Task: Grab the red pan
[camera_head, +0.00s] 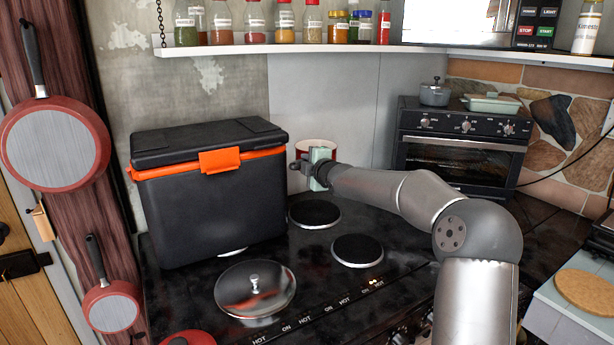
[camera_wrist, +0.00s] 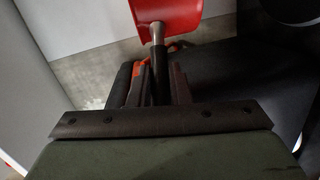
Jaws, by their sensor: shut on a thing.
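A small red pan (camera_head: 317,144) is held in the air above the back of the stove, partly hidden behind my gripper (camera_head: 303,165) in the head view. In the wrist view, the red pan (camera_wrist: 168,18) is at the top, cut off by the frame, with a metal neck and a black handle. The fingers of my gripper (camera_wrist: 157,72) lie on both sides of this handle and are shut on it. Other red pans hang at the left in the head view: a large one (camera_head: 55,144) and a smaller one (camera_head: 112,308).
A black cooler box with an orange latch (camera_head: 218,212) stands left of my gripper. The stove (camera_head: 320,270) below has bare burners and a glass lid (camera_head: 255,288). A spice shelf (camera_head: 300,48) runs above; a small oven (camera_head: 458,150) stands at the back right.

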